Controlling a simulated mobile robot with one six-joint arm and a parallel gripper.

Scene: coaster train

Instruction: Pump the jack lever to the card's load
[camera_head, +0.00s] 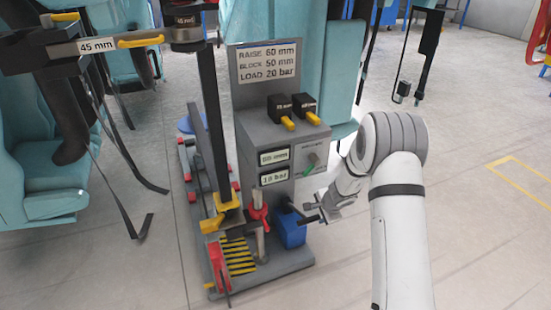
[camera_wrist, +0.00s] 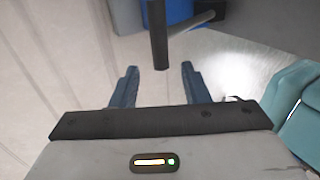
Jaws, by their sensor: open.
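The card (camera_head: 267,62) on the grey jack stand reads RAISE 60 mm, BLOCK 50 mm, LOAD 20 bar. Of the two displays below it, the upper one (camera_head: 274,156) reads about 60 mm. The lower one (camera_head: 275,176) shows a bar value that looks like 18, but the digits are small. A dark jack lever (camera_head: 306,219) sticks out from the blue pump (camera_head: 291,232) at the stand's lower right. My gripper (camera_head: 325,207) is beside the lever. In the wrist view, my gripper (camera_wrist: 160,78) is open and a dark bar (camera_wrist: 158,35) ends between its fingertips, apparently untouched.
A red-handled valve (camera_head: 258,210) stands left of the pump. A labelled 45 mm arm (camera_head: 97,46) hangs at upper left.

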